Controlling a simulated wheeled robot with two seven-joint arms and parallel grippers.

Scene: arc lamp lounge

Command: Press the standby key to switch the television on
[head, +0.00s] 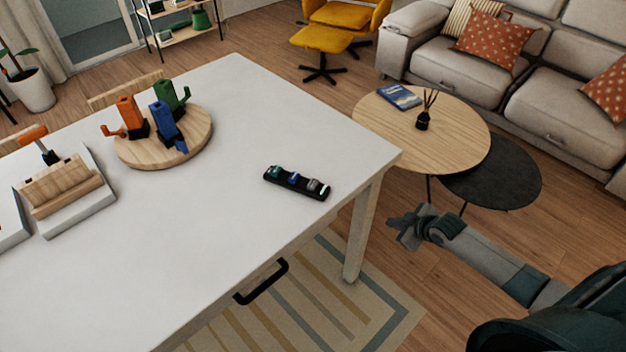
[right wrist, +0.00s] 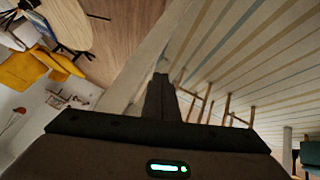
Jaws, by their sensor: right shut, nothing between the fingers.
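A small black strip (head: 296,183) with teal, blue and grey raised pieces lies on the white table near its right edge. A light patch shows at its right end. It may carry the standby key, but I cannot tell which piece that is. No television is recognisable in either view. My right gripper (head: 402,230) is shut and empty, beyond the table's right edge and clear of the strip. Its closed fingers also show in the right wrist view (right wrist: 161,98). My left gripper is not in view.
The white table (head: 230,110) holds a round wooden board (head: 195,150) with orange, blue and green cactus-like pieces, and a wooden block on a white base (head: 90,213). A round coffee table (head: 455,130) stands beyond the right corner. The tabletop around the strip is clear.

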